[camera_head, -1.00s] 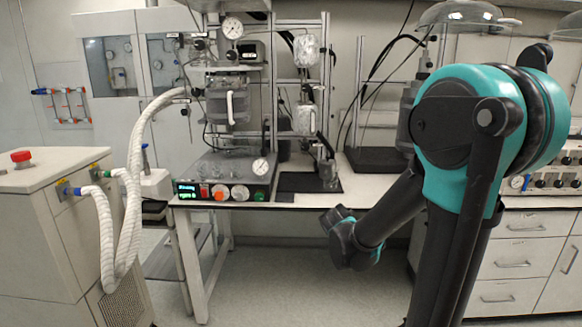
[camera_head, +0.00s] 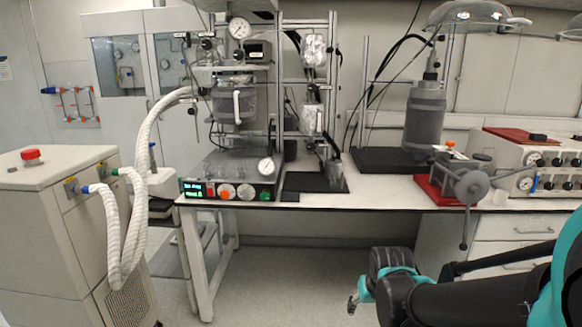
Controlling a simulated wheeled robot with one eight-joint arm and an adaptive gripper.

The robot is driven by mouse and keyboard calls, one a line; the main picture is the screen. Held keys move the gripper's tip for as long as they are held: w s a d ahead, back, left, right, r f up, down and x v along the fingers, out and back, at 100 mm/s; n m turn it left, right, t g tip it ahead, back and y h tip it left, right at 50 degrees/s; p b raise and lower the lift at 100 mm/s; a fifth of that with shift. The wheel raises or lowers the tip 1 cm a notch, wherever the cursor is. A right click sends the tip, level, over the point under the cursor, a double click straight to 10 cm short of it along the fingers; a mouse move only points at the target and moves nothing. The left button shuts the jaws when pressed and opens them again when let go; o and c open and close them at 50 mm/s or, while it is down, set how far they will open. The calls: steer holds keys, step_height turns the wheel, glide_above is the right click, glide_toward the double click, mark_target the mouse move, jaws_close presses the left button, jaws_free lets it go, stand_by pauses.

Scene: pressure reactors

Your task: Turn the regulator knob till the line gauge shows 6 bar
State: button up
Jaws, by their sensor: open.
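My gripper (camera_head: 356,297) is low in front of the bench, right of the picture's middle, small and partly hidden by my arm. It is open and touches nothing. I cannot tell for sure which control is the regulator knob. A right-hand console (camera_head: 528,160) carries a round gauge (camera_head: 525,183) and several dark and blue knobs (camera_head: 549,184). Another round gauge (camera_head: 266,166) sits on the left control box (camera_head: 222,170), and a larger one (camera_head: 239,27) is high on the reactor frame. The needles are too small to read.
The bench front edge (camera_head: 340,206) runs above my gripper. A red-based clamp-like device (camera_head: 466,184) stands left of the console. A dark reactor vessel (camera_head: 424,120) stands behind it. A cabinet with white hoses (camera_head: 60,220) is at left. The floor (camera_head: 270,280) before the bench is clear.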

steer(key=shift+w, duration=0.1)
steer(key=w+r+n+t+h, duration=0.2)
steer(key=w+r+h, duration=0.1)
steer(key=w, duration=0.9)
steer(key=n+t+y, duration=0.2)
steer(key=n+t, duration=0.7)
steer(key=t, duration=0.3)
glide_toward(265, 198)
steer(key=shift+m, duration=0.3)
steer(key=w, duration=1)
steer(key=shift+w+d+r, duration=0.1)
steer(key=shift+w+d, duration=0.1)
steer(key=shift+w, duration=0.1)
